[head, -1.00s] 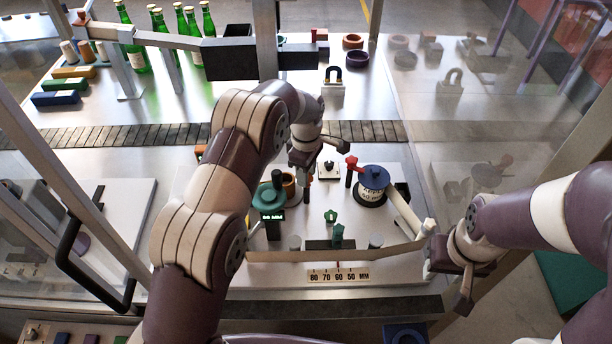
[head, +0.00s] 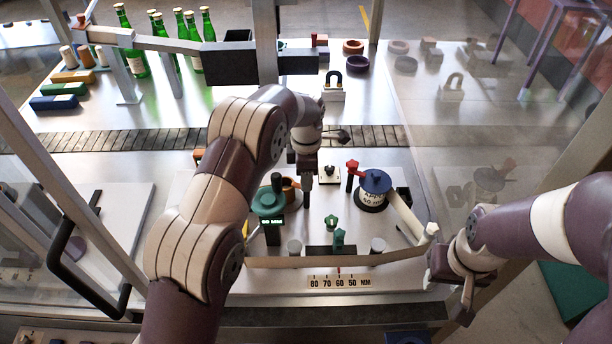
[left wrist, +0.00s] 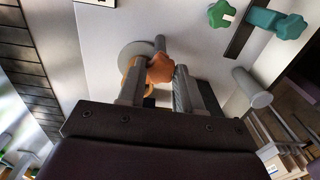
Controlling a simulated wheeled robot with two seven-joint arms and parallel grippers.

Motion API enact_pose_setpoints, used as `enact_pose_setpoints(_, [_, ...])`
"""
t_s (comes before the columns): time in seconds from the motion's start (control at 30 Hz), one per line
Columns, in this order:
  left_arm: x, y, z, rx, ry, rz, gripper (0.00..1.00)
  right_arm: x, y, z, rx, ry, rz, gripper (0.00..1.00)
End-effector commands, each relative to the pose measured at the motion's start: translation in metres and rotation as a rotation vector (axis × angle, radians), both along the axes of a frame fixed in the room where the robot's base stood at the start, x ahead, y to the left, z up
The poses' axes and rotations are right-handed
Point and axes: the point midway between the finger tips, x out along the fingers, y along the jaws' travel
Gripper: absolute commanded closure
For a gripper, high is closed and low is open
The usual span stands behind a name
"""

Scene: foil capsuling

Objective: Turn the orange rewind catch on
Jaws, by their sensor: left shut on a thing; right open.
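The orange rewind catch (left wrist: 158,68) shows in the left wrist view as a rounded orange knob between the two fingers of my left gripper (left wrist: 157,88). The gripper is shut on it. In the head view my left gripper (head: 306,192) points down beside the green reel (head: 268,202), and the part of the catch it holds is mostly hidden there. An orange round part (head: 290,186) shows just left of the fingers.
A blue-topped roll (head: 374,190) and a red-knobbed lever (head: 351,170) stand right of my left gripper. Green knobs (head: 339,240) sit in front, above the millimetre scale (head: 340,282). A conveyor (head: 370,136) runs behind. Green bottles (head: 187,42) stand at the back left.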

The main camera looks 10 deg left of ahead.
Motion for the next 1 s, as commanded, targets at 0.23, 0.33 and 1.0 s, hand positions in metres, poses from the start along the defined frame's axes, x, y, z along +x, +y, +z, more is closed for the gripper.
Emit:
enact_pose_setpoints(0.23, [0.002, -0.001, 0.003, -0.002, -0.008, 0.003, 0.96, 0.000, 0.000, 0.000, 0.000, 0.000, 0.000, 0.58])
enact_pose_setpoints(0.33, [0.002, -0.001, 0.003, -0.002, -0.008, 0.003, 0.62, 0.000, 0.000, 0.000, 0.000, 0.000, 0.000, 0.58])
enact_pose_setpoints(1.0, [0.001, -0.001, 0.083, -0.001, -0.004, 0.001, 0.40, 0.000, 0.000, 0.059, 0.000, -0.001, 0.000, 0.58])
